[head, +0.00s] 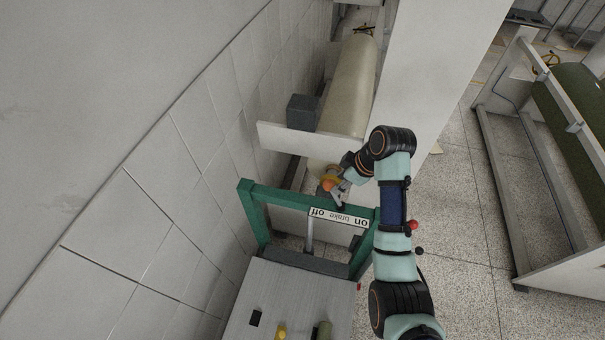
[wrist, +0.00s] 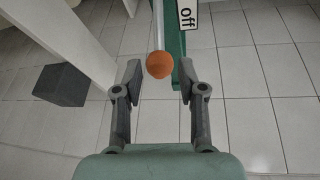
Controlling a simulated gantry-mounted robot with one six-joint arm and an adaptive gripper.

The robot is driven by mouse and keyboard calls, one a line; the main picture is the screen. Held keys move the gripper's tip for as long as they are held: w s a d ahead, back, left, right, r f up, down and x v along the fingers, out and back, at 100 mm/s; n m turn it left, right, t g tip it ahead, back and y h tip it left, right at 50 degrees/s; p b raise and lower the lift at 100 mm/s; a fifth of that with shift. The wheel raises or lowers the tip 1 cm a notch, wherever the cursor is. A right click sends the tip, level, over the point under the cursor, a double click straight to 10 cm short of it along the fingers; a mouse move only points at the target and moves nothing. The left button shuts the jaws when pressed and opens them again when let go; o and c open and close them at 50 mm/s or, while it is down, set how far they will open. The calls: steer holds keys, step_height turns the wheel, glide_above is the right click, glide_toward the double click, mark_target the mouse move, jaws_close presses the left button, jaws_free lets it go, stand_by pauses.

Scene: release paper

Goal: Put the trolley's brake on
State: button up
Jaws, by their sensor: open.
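The brake lever has an orange ball knob (head: 328,184) on a thin metal rod (head: 310,235). The rod rises by the green frame (head: 256,196) of the trolley. A white label (head: 340,217) on the frame reads "on brake off", upside down in the head view. In the wrist view the orange knob (wrist: 159,65) is near the "off" end of the label (wrist: 188,14). My gripper (wrist: 160,80) is open, with the knob in line with the gap between its fingertips; I cannot tell whether they touch. In the head view my gripper (head: 336,195) is at the knob and partly hides it.
A tiled wall (head: 140,200) runs close along the left. A large cream roll (head: 348,85), a white board (head: 290,139) and a dark grey box (head: 303,110) are beyond the frame. A metal-framed stand (head: 500,190) is at the right. Speckled floor (head: 460,240) lies between.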

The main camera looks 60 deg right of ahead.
mark_target(334, 195)
steer(key=x, duration=0.2)
steer(key=p+x, duration=0.1)
steer(key=x, duration=0.4)
steer(key=shift+s+d+f, duration=0.1)
steer(key=shift+s+f, duration=0.05)
steer(key=shift+f, duration=0.3)
jaws_close()
